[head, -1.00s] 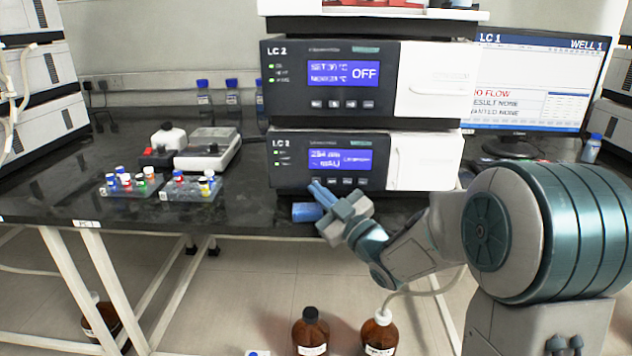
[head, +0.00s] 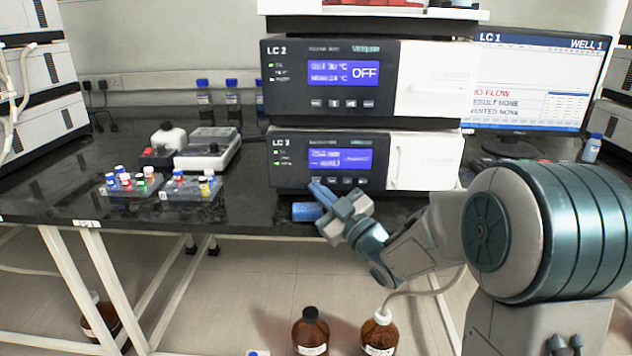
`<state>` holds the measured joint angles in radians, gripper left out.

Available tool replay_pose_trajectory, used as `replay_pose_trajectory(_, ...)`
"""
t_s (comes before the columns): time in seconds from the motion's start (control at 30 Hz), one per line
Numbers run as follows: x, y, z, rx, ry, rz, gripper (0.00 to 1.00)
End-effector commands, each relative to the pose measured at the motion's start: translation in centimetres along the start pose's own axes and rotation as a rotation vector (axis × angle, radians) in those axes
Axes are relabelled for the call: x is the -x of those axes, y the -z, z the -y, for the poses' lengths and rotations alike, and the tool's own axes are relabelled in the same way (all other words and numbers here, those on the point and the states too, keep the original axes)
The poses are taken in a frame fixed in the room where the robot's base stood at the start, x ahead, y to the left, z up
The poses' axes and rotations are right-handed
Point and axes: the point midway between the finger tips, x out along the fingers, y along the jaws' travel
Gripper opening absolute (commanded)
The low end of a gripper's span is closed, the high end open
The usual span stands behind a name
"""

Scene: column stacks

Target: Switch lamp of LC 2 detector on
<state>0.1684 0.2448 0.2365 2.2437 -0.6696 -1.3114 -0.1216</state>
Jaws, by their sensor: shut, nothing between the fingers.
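The upper LC 2 unit (head: 285,95) shows OFF. Vial racks (head: 190,190) stand to the left, a monitor (head: 540,85) to the right. Brown bottles (head: 311,330) stand on the floor.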

Motion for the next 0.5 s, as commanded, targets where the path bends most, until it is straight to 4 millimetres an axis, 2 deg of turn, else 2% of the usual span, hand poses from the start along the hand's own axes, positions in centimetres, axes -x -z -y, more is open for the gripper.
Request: replay_pose_trajectory(0.5, -0.42, -0.35, -0.34, 0.0, 0.0, 0.0, 0.0)
